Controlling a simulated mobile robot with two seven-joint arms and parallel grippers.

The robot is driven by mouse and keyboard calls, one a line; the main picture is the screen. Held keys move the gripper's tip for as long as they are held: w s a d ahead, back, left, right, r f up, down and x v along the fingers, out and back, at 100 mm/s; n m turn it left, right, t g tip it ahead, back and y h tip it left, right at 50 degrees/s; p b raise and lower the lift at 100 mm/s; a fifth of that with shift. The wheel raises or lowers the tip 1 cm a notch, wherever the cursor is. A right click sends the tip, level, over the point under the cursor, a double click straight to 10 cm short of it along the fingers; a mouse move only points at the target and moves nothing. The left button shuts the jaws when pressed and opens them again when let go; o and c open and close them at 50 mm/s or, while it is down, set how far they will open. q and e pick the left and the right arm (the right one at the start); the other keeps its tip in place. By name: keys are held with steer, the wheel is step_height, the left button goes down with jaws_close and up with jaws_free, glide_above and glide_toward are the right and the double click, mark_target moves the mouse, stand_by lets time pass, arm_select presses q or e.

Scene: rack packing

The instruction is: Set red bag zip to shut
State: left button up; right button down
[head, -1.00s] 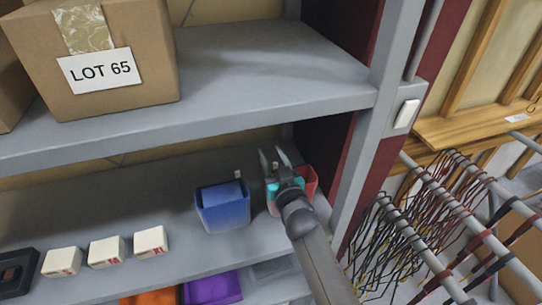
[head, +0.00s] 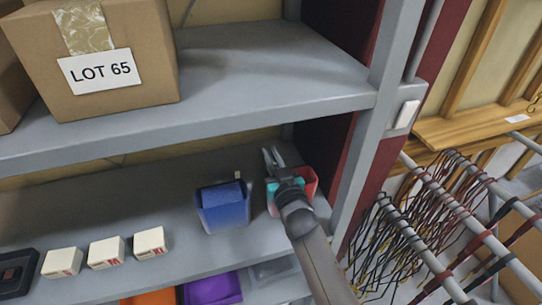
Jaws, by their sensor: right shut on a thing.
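The red bag (head: 309,179) stands on the lower shelf near the right post, partly hidden behind my right gripper and arm. A teal item shows at its open-looking top. My right gripper (head: 270,156) is over the bag's back left edge, its fingers close together. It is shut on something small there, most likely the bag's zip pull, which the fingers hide. How far the zip is drawn cannot be seen. My left gripper is not in view.
Several white boxes (head: 106,252) sit farther left. The upper shelf (head: 262,75) overhangs, carrying a LOT 65 carton (head: 100,60). Cables (head: 400,240) hang at the right beyond the post (head: 365,140).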

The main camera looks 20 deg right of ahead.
stand_by(0.9)
steer(key=d+p, duration=0.1)
steer(key=d, duration=0.3)
steer(key=c, duration=0.9)
jaws_free()
steer(key=s, duration=1.5)
steer(key=shift+d, duration=0.3)
